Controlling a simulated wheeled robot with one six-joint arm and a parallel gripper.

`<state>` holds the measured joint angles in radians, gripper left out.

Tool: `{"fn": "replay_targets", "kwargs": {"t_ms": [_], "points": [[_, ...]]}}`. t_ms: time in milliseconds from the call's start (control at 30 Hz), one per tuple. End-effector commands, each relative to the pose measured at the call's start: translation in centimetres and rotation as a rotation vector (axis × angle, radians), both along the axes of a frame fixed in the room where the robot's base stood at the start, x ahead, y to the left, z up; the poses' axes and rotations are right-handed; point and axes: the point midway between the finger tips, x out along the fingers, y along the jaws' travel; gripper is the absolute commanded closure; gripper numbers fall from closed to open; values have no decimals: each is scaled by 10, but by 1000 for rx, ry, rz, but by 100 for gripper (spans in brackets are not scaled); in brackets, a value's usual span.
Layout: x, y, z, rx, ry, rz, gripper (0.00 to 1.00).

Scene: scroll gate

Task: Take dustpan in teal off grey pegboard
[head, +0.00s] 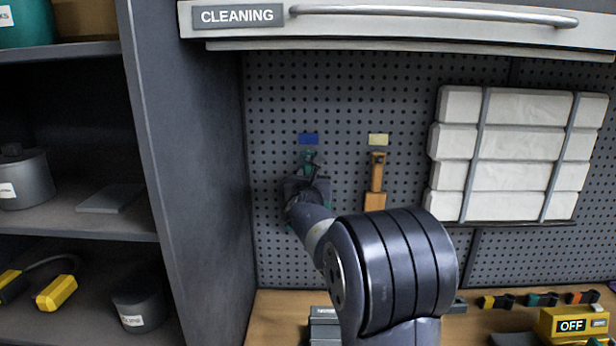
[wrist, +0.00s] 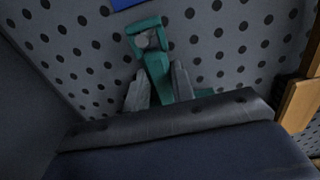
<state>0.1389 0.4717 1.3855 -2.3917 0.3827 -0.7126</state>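The teal dustpan (wrist: 148,48) hangs by its handle on a peg of the grey pegboard (head: 340,100), under a blue label. In the head view only bits of the dustpan (head: 308,158) show, as my arm and gripper cover most of it. My gripper (wrist: 161,88) is at the dustpan's handle, with one grey finger on each side of it. The right finger looks close against the handle; a small gap seems to show at the left finger. I cannot tell whether the fingers press on it. The pan's lower part is hidden behind the gripper body.
A wooden-handled tool (head: 376,185) hangs just right of the dustpan under a yellow label. White packs (head: 510,150) are strapped further right. A grey cabinet side (head: 190,150) stands close on the left. The wooden worktop (head: 280,310) below holds small items and a yellow box (head: 573,324).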

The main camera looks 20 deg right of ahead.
Motion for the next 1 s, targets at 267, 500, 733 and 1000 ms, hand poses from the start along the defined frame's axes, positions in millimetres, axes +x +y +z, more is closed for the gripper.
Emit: {"fn": "replay_targets", "kwargs": {"t_ms": [267, 500, 733, 1000], "points": [[0, 0, 0, 0, 0, 0, 100], [0, 0, 4, 0, -1, 0, 100], [0, 0, 8, 0, -1, 0, 100], [-10, 4, 7, 0, -1, 0, 100]]}}
